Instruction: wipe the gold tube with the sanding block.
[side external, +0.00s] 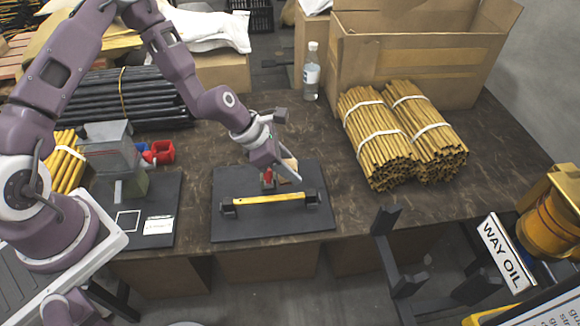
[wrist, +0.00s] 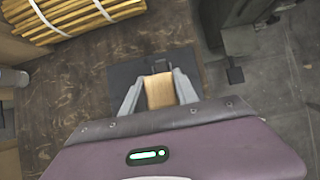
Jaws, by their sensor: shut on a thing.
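The gold tube (side external: 268,199) lies level across two dark end supports on a black mat (side external: 232,230) in the side view. My gripper (side external: 281,174) is just behind the tube, near its middle. The gripper is shut on a tan block, the sanding block (side external: 290,165), partly hidden by a finger. In the wrist view the block (wrist: 160,91) sits between the two grey fingers of my gripper (wrist: 157,82). A small red part (side external: 267,177) shows beside the gripper. I cannot tell whether the block touches the tube. The tube is not visible in the wrist view.
Two bundles of gold tubes (side external: 375,140) lie at the back right, before a cardboard box (side external: 415,70). A clear bottle (side external: 311,72) stands behind. A grey press (side external: 108,150) and a white-labelled mat (side external: 165,205) are at left. Bare table lies right of the black mat.

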